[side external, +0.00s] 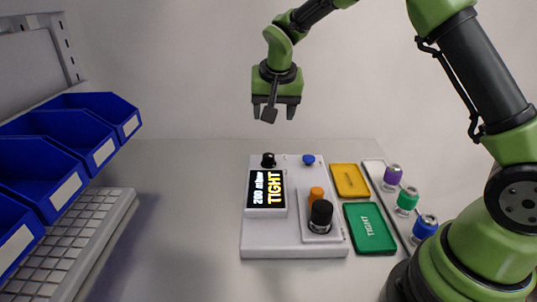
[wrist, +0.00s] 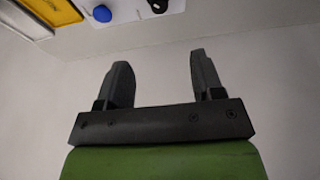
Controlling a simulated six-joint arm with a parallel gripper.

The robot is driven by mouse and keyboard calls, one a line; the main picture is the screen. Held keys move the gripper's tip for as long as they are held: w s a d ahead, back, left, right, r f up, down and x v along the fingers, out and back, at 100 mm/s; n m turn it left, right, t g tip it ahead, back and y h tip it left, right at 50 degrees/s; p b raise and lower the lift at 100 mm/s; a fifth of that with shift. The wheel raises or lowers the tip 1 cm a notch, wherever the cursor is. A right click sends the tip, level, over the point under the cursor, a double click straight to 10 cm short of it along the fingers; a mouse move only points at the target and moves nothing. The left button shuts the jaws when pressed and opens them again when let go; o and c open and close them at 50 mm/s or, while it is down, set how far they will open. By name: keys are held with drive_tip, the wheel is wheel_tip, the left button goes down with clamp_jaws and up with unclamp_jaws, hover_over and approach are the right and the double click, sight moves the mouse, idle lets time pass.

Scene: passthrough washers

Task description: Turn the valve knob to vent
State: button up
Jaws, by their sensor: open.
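A white test box (side external: 262,238) stands on the table, and its display (side external: 266,188) reads "200 mbar TIGHT". A small black knob (side external: 268,160) sits at its back left corner; it is also at the top edge of the wrist view (wrist: 158,5), partly cut off. Which way the knob points is too small to tell. A blue button (side external: 308,159) is at the back right; it also shows in the wrist view (wrist: 102,14). My gripper (side external: 274,112) is open and empty, pointing down, well above the back of the box and touching nothing.
On the box's front right are an orange cylinder (side external: 316,195) and a taller black cylinder (side external: 320,214). To the right lie a yellow tray (side external: 350,181), a green tray (side external: 369,229) and a rack with purple, green and blue pieces. Blue bins (side external: 70,140) stand left. Table between is clear.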

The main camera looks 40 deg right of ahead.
approach(268, 155)
drive_tip(key=shift+m+h, duration=0.3)
drive_tip(key=x, duration=0.9)
drive_tip(key=shift+a+f, duration=0.15)
drive_tip(key=shift+f, duration=0.1)
drive_tip(key=shift+c, duration=0.2)
drive_tip(key=c, duration=0.9)
